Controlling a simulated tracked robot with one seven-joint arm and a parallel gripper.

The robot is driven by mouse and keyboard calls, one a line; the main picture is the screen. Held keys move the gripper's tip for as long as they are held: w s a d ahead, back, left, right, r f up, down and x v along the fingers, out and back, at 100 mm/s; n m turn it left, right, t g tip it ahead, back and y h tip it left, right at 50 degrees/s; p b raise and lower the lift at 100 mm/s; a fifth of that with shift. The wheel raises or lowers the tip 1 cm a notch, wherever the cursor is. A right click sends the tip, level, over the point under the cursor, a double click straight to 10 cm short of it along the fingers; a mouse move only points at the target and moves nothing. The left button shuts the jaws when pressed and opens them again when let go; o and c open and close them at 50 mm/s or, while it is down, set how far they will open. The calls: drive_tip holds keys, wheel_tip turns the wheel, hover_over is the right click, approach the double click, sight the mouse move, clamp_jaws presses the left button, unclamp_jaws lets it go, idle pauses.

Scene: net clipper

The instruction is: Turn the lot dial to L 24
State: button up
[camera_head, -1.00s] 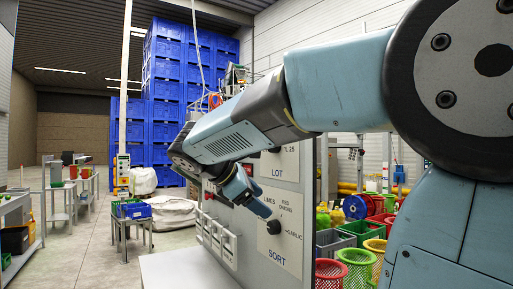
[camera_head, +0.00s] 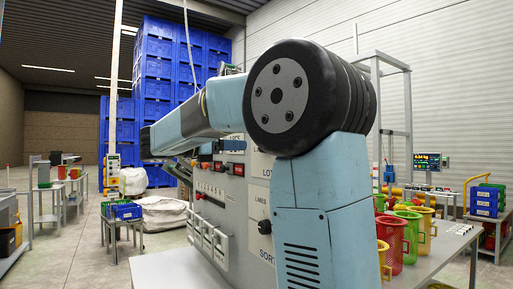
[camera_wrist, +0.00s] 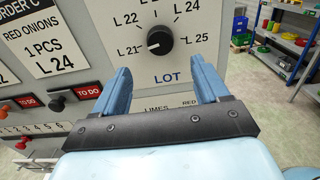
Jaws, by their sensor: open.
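The lot dial (camera_wrist: 160,40) is a round black knob on the grey panel (camera_wrist: 250,15), above the blue word LOT. Labels L 21, L 22, L 24 and L 25 show around it; the top of its scale is cut off. Its pale pointer mark faces lower left, on the L 21 side. My gripper (camera_wrist: 162,85) is open and empty. Its two blue fingers stand below the dial, one to each side, and do not appear to hold it.
An order card (camera_wrist: 48,38) reading red onions, 1 pcs, L 24 is left of the dial. Red TO DO tags (camera_wrist: 88,92) and small buttons sit lower left. In the head view, coloured baskets (camera_head: 395,235) stand right of the panel (camera_head: 235,215).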

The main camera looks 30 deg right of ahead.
drive_tip(key=d, duration=0.9)
drive_tip(key=shift+w+d, duration=0.15)
drive_tip(key=shift+w, duration=0.05)
drive_tip(key=shift+c, duration=0.2)
